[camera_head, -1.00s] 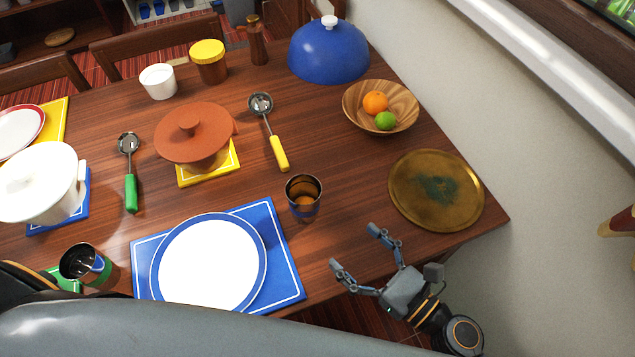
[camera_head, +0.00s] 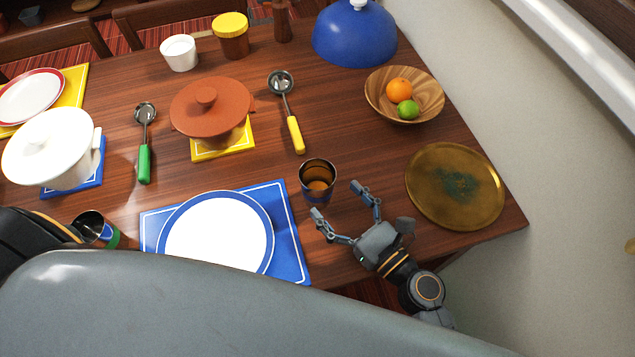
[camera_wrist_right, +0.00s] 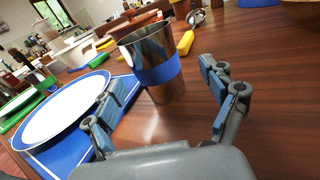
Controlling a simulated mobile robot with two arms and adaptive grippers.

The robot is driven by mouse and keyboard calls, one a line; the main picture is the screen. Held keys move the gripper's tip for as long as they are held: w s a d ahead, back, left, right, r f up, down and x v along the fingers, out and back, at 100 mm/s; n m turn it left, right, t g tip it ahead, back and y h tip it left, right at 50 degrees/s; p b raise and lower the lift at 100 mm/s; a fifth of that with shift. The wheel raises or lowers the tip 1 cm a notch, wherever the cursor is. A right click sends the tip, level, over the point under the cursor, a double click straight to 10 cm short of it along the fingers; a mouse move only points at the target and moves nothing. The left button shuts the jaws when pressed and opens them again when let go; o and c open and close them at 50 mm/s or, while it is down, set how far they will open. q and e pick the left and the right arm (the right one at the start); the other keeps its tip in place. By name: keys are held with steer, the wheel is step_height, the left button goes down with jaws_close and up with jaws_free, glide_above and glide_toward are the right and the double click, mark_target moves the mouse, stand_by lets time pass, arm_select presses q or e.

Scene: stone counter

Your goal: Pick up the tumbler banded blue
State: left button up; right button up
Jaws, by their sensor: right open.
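The metal tumbler with a blue band (camera_head: 318,180) stands upright on the wooden table, just right of the blue placemat. It also shows in the right wrist view (camera_wrist_right: 158,66), where its blue band is clear. My right gripper (camera_head: 338,201) is open, its fingers pointing at the tumbler from the front right. In the right wrist view the tumbler stands ahead of the open fingers (camera_wrist_right: 165,105), apart from them. A second metal tumbler (camera_head: 88,224), with a green band, stands at the left near my dark left arm. My left gripper is not visible.
A blue-rimmed plate (camera_head: 218,232) lies on the blue placemat (camera_head: 292,250). A brass tray (camera_head: 425,200) lies at the right, with a fruit bowl (camera_head: 432,100) behind. A yellow-handled ladle (camera_head: 296,135) lies behind the tumbler. Bare wood surrounds the tumbler's right side.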

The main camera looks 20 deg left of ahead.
mark_target(327, 197)
steer(key=x, duration=0.5)
steer(key=shift+s+a+f+p, duration=0.2)
steer(key=shift+a+f+p, duration=0.1)
steer(key=shift+f, duration=0.05)
steer(key=c, duration=1.3)
